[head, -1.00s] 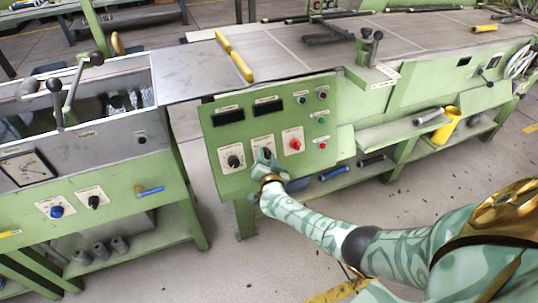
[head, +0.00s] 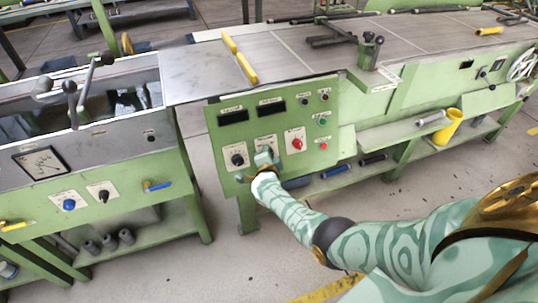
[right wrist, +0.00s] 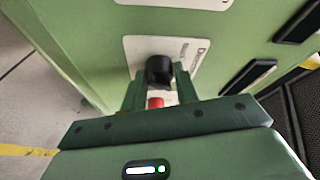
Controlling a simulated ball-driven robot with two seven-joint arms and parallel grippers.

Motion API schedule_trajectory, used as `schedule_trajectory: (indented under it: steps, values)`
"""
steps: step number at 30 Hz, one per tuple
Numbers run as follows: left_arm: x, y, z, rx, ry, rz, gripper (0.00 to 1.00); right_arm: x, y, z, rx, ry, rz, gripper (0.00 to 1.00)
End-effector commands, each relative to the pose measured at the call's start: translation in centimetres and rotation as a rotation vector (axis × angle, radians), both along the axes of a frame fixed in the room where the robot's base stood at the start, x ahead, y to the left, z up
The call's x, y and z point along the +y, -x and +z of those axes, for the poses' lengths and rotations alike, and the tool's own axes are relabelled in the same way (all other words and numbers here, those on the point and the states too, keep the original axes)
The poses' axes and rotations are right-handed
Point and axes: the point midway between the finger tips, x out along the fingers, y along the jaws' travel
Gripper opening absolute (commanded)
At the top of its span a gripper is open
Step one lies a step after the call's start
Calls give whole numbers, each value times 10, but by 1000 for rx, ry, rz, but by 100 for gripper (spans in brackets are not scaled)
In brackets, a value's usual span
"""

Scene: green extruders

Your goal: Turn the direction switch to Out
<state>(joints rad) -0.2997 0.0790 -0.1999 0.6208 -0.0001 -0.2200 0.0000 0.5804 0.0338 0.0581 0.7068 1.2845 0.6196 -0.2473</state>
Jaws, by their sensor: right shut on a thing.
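The green control panel (head: 275,130) stands in the middle of the head view. My right gripper (head: 264,156) is at its lower middle plate (head: 265,140), in front of the knob there, which it mostly hides. In the right wrist view the fingers (right wrist: 161,74) are shut on a black knob (right wrist: 159,68) on a white plate (right wrist: 190,50). The plate's lettering, starting with "D", is too small to read fully. A small red part (right wrist: 155,103) shows between the fingers. The knob's exact setting cannot be told. My left gripper is not in view.
A black knob (head: 237,159) is left of my gripper and a red knob (head: 297,142) is right of it. Small buttons line the panel's right side. A shelf with tools (head: 335,172) lies below right. The floor in front is clear.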

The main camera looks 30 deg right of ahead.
Motion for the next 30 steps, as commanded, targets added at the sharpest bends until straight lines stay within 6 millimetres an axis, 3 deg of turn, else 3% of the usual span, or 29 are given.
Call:
schedule_trajectory:
  steps: [14,15,17,26,30]
  values:
    - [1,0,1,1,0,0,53,-1,1,-1,0,-14,-8,7]
    - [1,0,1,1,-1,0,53,-1,1,-1,0,-14,-8,35]
    - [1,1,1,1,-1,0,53,-1,1,-1,-1,-13,-8,52]
    - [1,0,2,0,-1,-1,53,0,1,1,-2,-13,-6,52]
    - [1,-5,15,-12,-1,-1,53,8,12,9,-4,-14,-5,52]
